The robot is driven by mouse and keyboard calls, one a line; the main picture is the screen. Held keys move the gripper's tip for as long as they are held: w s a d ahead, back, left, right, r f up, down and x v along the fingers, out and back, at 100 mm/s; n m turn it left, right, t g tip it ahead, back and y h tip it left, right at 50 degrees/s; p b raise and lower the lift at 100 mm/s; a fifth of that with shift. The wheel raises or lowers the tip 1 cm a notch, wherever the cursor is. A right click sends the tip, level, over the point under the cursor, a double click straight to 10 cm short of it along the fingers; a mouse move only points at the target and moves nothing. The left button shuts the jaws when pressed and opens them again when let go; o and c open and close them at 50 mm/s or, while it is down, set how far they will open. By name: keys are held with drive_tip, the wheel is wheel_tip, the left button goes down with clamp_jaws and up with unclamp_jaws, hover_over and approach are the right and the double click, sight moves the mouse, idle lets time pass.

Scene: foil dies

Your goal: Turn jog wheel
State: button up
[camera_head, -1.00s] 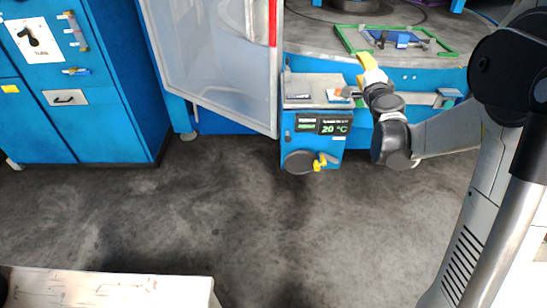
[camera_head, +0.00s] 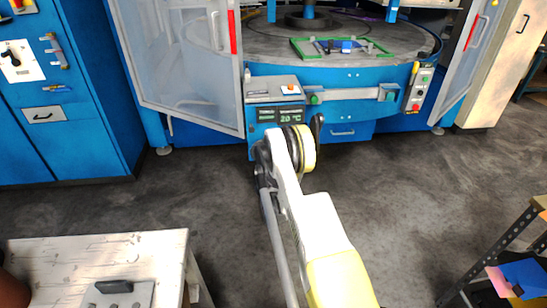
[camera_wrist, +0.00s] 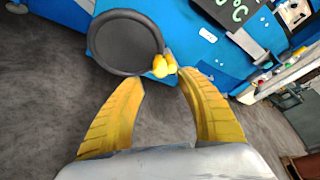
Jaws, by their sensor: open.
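The jog wheel (camera_wrist: 122,42) is a round black disc on a blue machine front, at the upper left of the wrist view. Its yellow handle (camera_wrist: 163,66) sticks out at the disc's lower right rim. My gripper (camera_wrist: 158,80) is open, with two yellow ribbed fingers pointing at the handle. The handle shows just beyond the fingertips, between them; I cannot tell whether they touch. Nothing is held. In the head view my arm hides the wheel and the gripper. The control box (camera_head: 274,90) shows a dark display (camera_head: 282,116) reading 20 °C.
A round worktable (camera_head: 270,45) with a green frame (camera_head: 302,49) stands behind the box. An open glazed door (camera_head: 180,75) hangs to its left. A blue cabinet (camera_head: 85,95) stands at far left, a whitish table (camera_head: 90,260) at front left. Floor on the right is mostly clear.

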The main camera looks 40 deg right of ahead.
drive_tip(key=b+x, duration=0.2)
drive_tip(key=x, duration=0.5)
drive_tip(key=shift+w+d, duration=0.2)
clamp_jaws()
